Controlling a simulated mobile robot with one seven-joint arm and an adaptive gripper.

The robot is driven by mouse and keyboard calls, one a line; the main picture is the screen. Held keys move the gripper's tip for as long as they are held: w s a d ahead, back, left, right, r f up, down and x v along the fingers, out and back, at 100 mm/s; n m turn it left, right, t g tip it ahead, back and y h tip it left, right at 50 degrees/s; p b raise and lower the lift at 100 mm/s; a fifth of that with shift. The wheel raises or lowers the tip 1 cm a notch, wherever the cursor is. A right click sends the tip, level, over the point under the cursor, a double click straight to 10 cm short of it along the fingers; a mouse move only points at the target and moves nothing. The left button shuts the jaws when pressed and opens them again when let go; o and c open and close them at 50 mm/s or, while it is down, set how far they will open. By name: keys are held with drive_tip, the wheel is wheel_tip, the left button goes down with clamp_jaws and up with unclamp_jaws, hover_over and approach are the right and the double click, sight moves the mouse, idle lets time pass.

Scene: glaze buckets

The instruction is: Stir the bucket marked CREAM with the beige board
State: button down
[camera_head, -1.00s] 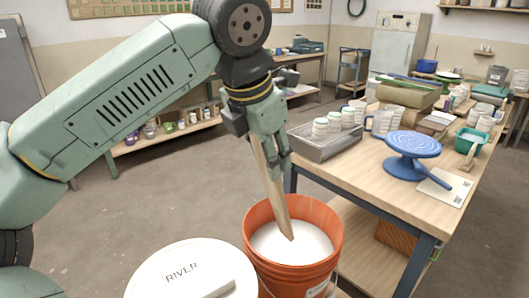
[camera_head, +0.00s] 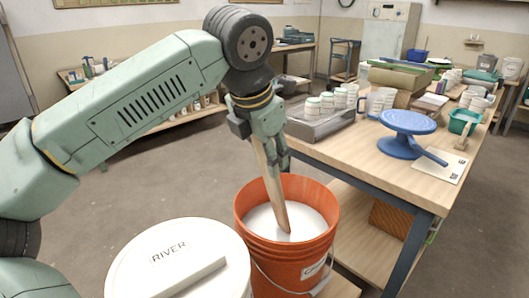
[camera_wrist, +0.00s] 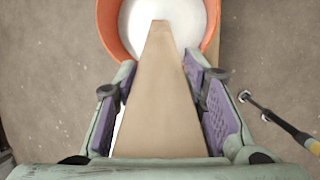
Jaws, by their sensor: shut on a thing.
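My gripper (camera_head: 268,152) is shut on the beige board (camera_head: 272,182), which hangs down at a slight tilt. The board's lower end is inside the open orange bucket (camera_head: 290,262), at the white glaze (camera_head: 312,217); whether the tip is under the surface is hard to tell. The bucket's label is partly cut off and I cannot read it fully. In the wrist view the board (camera_wrist: 158,100) lies between the purple finger pads and narrows toward the white glaze (camera_wrist: 190,18) inside the orange rim (camera_wrist: 108,28).
A white lidded bucket marked RIVER (camera_head: 130,262) stands left of the orange bucket, with a light bar on its lid. A wooden table (camera_head: 385,180) stands close on the right, bearing a blue turntable (camera_head: 408,122) and a metal tray of cups (camera_head: 318,122). Open floor lies behind.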

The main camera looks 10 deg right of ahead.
drive_tip(key=shift+b+x, duration=3.15)
drive_tip(key=shift+x, duration=2.25)
